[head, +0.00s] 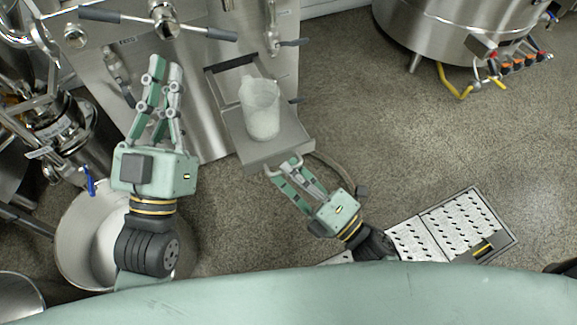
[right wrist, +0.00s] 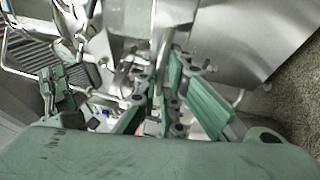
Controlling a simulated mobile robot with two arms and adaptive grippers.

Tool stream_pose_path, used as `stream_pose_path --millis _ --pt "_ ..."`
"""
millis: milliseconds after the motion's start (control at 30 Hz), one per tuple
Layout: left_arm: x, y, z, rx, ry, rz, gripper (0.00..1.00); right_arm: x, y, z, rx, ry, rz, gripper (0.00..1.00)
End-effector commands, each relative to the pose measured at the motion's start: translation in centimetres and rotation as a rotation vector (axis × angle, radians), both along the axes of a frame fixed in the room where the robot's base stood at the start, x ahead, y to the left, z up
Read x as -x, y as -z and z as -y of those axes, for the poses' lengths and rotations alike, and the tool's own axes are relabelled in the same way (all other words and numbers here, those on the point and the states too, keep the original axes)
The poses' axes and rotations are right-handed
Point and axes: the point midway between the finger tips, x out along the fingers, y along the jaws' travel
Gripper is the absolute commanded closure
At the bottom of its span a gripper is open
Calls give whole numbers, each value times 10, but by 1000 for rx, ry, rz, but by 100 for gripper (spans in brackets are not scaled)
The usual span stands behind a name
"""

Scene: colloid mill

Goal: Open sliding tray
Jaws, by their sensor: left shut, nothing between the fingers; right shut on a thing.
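The sliding tray (head: 268,151) is a grey metal shelf that sticks out from the front of the steel machine (head: 200,100). A translucent pitcher (head: 261,110) stands upright on it. My right gripper (head: 284,165) is at the tray's front edge and is shut on the tray. In the right wrist view my right gripper (right wrist: 160,70) has its fingers around a narrow metal part, and the exact contact is hard to make out. My left gripper (head: 165,68) is shut and empty, left of the tray and in front of the machine.
Steel pipework (head: 50,120) fills the left side. A perforated floor drain (head: 465,225) lies at the lower right. A round steel vessel (head: 445,30) stands at the upper right. The floor right of the tray is clear.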

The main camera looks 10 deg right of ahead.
Motion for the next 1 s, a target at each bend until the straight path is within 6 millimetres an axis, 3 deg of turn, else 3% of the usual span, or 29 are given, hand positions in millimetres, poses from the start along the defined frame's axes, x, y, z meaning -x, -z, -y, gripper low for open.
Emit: stream_pose_path --millis 233,267,333,667,833,1000 --pt "0 0 0 0 0 0 100 -1 0 1 3 2 3 100" --pt "0 0 0 0 0 0 100 -1 0 1 3 2 3 90" --pt "0 0 0 0 0 0 100 -1 0 1 2 1 2 85" --pt "0 -1 0 1 0 2 100 1 1 2 1 0 0 85" --pt "0 -1 0 1 0 2 100 17 5 15 3 1 -2 85" --pt "0 0 0 1 0 2 100 45 12 39 3 1 -4 85"
